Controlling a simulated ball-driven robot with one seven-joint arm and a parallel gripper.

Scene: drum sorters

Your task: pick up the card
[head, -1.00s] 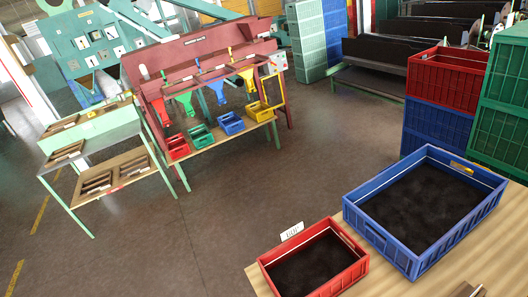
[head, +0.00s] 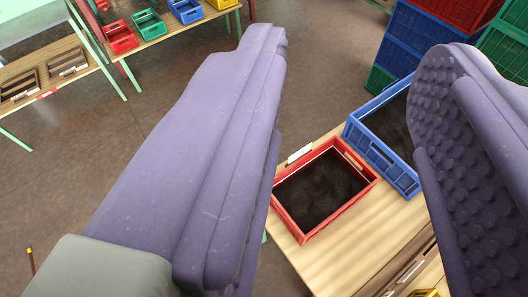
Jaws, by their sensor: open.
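A small white card (head: 299,154) stands at the back left edge of the red crate (head: 283,205), in the gap between my two fingers in the picture. It looks apart from both fingers; its markings are too small to read now. My gripper (head: 354,55) is open and empty, with its two purple padded fingers wide apart in the foreground. The left finger hides the floor and part of the area left of the red crate. The right finger hides much of the blue crate (head: 402,172).
The red and blue crates hold dark material and stand on a wooden table (head: 345,255). A yellow thing (head: 427,293) shows at the bottom edge. Stacked crates (head: 397,45) stand behind. A bench with small coloured bins (head: 150,22) is at the upper left, with open floor between.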

